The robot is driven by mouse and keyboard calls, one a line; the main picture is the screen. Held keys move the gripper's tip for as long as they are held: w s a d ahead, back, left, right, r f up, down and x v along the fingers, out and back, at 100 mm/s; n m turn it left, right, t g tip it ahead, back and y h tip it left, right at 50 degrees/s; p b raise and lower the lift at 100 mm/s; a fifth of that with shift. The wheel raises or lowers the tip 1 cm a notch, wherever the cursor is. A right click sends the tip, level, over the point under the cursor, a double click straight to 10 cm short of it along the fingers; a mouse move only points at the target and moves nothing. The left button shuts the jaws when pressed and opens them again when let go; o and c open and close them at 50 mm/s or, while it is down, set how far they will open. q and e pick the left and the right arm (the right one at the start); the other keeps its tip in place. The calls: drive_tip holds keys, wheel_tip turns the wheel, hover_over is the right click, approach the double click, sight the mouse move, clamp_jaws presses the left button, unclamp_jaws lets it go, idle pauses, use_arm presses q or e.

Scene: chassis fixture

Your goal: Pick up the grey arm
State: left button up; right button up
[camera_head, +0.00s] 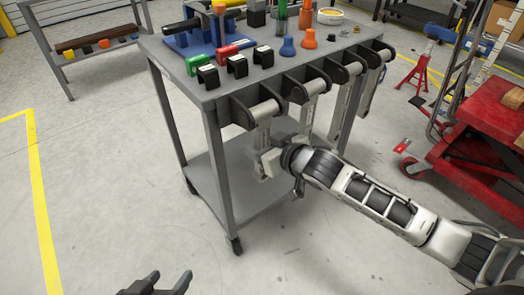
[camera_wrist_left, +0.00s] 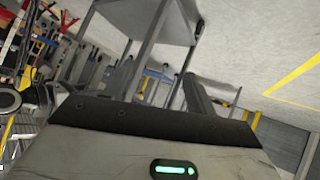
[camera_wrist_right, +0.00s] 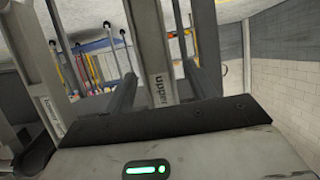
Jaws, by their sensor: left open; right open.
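Several light grey arms hang from black brackets along the cart's front edge. The leftmost grey arm (camera_head: 264,133) hangs from its bracket, its lower part partly hidden by my right gripper (camera_head: 268,160). In the right wrist view this grey arm (camera_wrist_right: 156,60), lettered "upper", stands between the two open fingers; I cannot tell whether they touch it. Another grey arm (camera_wrist_right: 38,65) shows to the left there. My left gripper (camera_head: 158,284) is open and empty, low at the bottom of the head view, away from the cart; its wrist view shows nothing between the fingers.
The grey cart (camera_head: 185,68) carries black, green and red blocks, a blue fixture (camera_head: 190,40) and blue and orange pieces. A red wheeled machine (camera_head: 485,120) stands to the right. The floor left of the cart is clear.

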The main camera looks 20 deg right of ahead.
sight(257, 129)
drive_tip(key=shift+x, duration=1.1)
drive_tip(key=shift+f, duration=0.1)
use_arm(q)
drive_tip(key=shift+w+d+r+t, duration=0.1)
drive_tip(key=shift+d+r+t, duration=0.05)
drive_tip(key=shift+r, duration=0.25)
drive_tip(key=shift+w+d+r+t, duration=0.1)
drive_tip(key=shift+r+t, duration=0.05)
drive_tip(key=shift+r, duration=0.25)
use_arm(e)
clamp_jaws()
drive_tip(key=shift+r, duration=0.2)
drive_tip(key=shift+w+r, duration=0.1)
drive_tip(key=shift+r, duration=0.35)
wheel_tip(257, 129, up, 3)
drive_tip(key=shift+p, duration=0.75)
use_arm(q)
drive_tip(key=shift+s+a+r+y+p, duration=0.2)
drive_tip(key=shift+a+r+p, duration=0.3)
drive_tip(key=shift+r, duration=0.3)
drive_tip(key=shift+s+a+r+y+p, duration=0.1)
drive_tip(key=shift+s+a+r+p, duration=0.1)
drive_tip(key=shift+a+r+p, duration=0.35)
use_arm(e)
drive_tip(key=s+d, duration=0.3)
drive_tip(key=s, duration=0.5)
drive_tip(key=s+d, duration=0.3)
drive_tip(key=s, duration=0.6)
drive_tip(key=shift+f, duration=0.25)
